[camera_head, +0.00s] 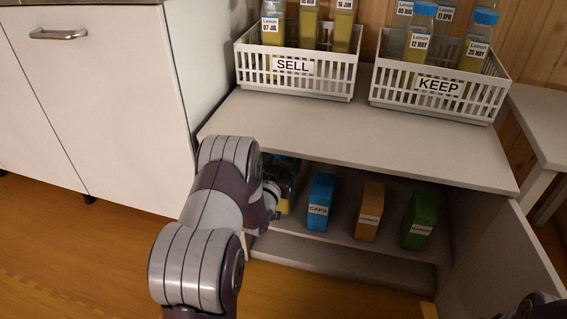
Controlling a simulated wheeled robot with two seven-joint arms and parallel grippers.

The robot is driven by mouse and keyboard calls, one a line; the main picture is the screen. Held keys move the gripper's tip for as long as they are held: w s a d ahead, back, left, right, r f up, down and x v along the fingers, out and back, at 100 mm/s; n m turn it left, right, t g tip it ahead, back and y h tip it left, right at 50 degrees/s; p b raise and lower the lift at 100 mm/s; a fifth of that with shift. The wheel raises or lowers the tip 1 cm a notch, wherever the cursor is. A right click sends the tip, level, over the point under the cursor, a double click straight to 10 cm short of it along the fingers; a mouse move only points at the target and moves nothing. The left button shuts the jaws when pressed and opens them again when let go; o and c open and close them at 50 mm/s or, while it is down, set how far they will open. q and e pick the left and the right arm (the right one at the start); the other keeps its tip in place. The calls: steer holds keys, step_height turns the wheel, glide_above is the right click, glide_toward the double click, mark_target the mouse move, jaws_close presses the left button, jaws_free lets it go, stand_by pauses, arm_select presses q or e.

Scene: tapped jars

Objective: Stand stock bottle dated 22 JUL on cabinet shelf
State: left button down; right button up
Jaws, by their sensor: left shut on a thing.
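My left gripper (279,190) reaches into the open cabinet, at the left end of its shelf. It is shut on a bottle (287,197) with yellowish content, mostly hidden behind my gripper and forearm. I cannot read its date, nor tell whether its base touches the shelf. The cabinet shelf (338,232) is grey and lies under the tabletop. A dark part of my right arm shows at the bottom right corner; whether its jaws are open cannot be seen.
On the shelf, right of the bottle, stand a blue box (321,192), an orange box (370,205) and a green box (421,214). On top stand the SELL basket (329,83) and KEEP basket (398,91), holding bottles. An open cabinet door (500,262) is at right.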

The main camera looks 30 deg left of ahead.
arm_select(q)
steer(key=shift+f+b, duration=0.45)
steer(key=shift+f, duration=0.1)
stand_by(0.6)
steer(key=shift+c, duration=0.2)
jaws_free()
steer(key=shift+f, duration=0.1)
steer(key=shift+s, duration=0.15)
steer(key=s+d+p, duration=0.1)
steer(key=s+p, duration=0.1)
steer(key=s, duration=0.5)
steer(key=shift+s+d+p, duration=0.2)
steer(key=shift+s+p, duration=0.1)
steer(key=shift+p, duration=0.1)
stand_by(1.1)
